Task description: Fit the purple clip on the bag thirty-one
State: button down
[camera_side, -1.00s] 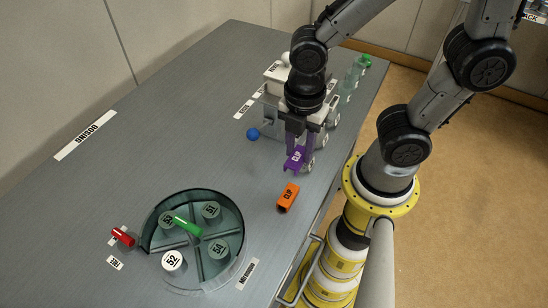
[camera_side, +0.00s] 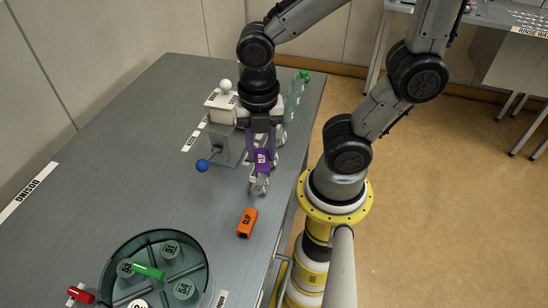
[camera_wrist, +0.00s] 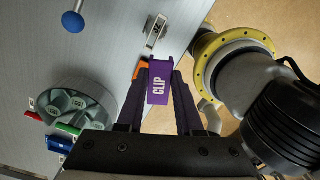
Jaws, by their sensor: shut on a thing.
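My gripper (camera_side: 261,143) is shut on the purple clip (camera_side: 262,160), which hangs between its fingers above the right part of the table. In the wrist view the clip (camera_wrist: 159,86) shows its word CLIP between the fingertips. Just under it in the side view is a small grey-white piece (camera_side: 259,186) near the table's right edge; I cannot tell whether they touch. In the wrist view a small pale piece with a dark mark (camera_wrist: 155,31) lies beyond the clip, apart from it. No number thirty-one is readable, so I cannot tell which piece is that bag.
An orange clip (camera_side: 247,222) lies nearer the front. A grey-white apparatus with a blue-knobbed lever (camera_side: 202,165) stands left of my gripper. A round tray (camera_side: 190,252) with numbered pieces and a green piece (camera_side: 149,271) is front left, by a red piece (camera_side: 82,295). The table's middle is clear.

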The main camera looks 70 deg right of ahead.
jog(key=w+d+m, duration=0.1)
jog(key=d, duration=0.3)
jog(key=w+d+f+m, duration=0.1)
jog(key=d, duration=0.3)
jog(key=w+d+m, duration=0.1)
jog(key=d, duration=0.3)
jog(key=shift+d+f+m, duration=0.1)
jog(key=shift+f+m, duration=0.1)
jog(key=shift+m, duration=0.1)
jog(key=shift+s+d+f+m, duration=0.1)
jog(key=shift+s+d+m, duration=0.2)
jog(key=shift+d, duration=0.1)
jog(key=shift+f, duration=1.85)
jog(key=shift+f, duration=1.05)
dwell(0.5)
grip_release()
dwell(0.6)
jog(key=shift+r, duration=0.1)
